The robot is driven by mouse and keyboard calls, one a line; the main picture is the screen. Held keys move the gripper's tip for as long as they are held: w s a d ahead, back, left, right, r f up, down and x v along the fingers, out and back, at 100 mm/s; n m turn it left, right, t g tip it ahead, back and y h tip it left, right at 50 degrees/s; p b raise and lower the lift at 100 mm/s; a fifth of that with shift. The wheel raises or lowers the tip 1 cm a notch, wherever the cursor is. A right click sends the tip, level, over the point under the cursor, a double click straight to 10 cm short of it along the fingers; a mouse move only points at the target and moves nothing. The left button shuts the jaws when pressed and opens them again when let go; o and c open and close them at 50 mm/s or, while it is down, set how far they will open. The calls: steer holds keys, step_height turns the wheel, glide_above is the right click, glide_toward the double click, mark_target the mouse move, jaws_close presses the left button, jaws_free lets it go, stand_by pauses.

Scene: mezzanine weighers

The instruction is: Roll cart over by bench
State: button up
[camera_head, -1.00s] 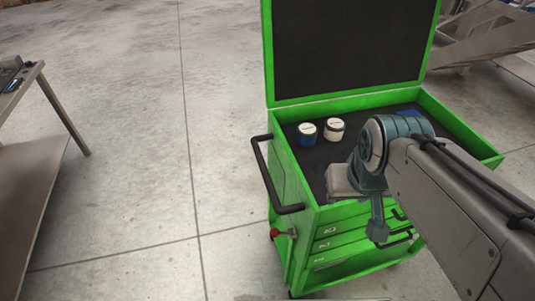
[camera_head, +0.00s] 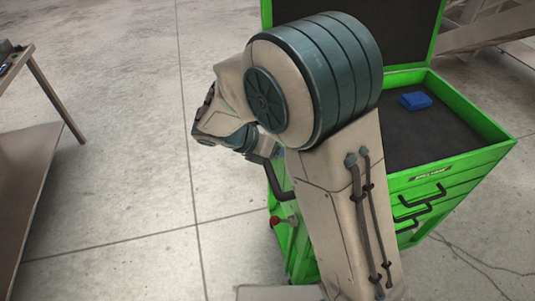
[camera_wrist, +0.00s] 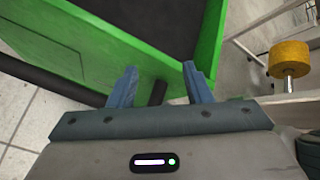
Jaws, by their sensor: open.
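The green cart (camera_head: 470,170) stands in the right half of the head view, its lid raised. Its black push handle (camera_head: 276,186) is on its left side, partly hidden by my arm. The bench (camera_head: 25,170) is at the far left, with bare floor between it and the cart. In the wrist view, my gripper (camera_wrist: 160,86) is open above the cart's green side (camera_wrist: 75,48). The black handle (camera_wrist: 45,78) enters from the left, and a short black post of it shows between the fingers. My gripper's own body hides whether they touch.
A red knob (camera_head: 275,221) sits below the handle. A metal structure (camera_head: 490,30) stands behind at right. The wrist view shows a yellow cylinder (camera_wrist: 290,60) on a stem at right. Open concrete floor (camera_head: 120,110) lies left.

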steer(key=w+a+f+n+t+h+b, duration=0.25)
steer(key=a+f+n+t, duration=0.65)
steer(key=a+n, duration=0.6)
steer(key=w+d+f+g+p, duration=0.1)
steer(key=w+d+f+p, duration=0.2)
steer(key=w+d, duration=0.6)
steer(key=shift+d+f, duration=0.3)
steer(key=shift+d, duration=0.65)
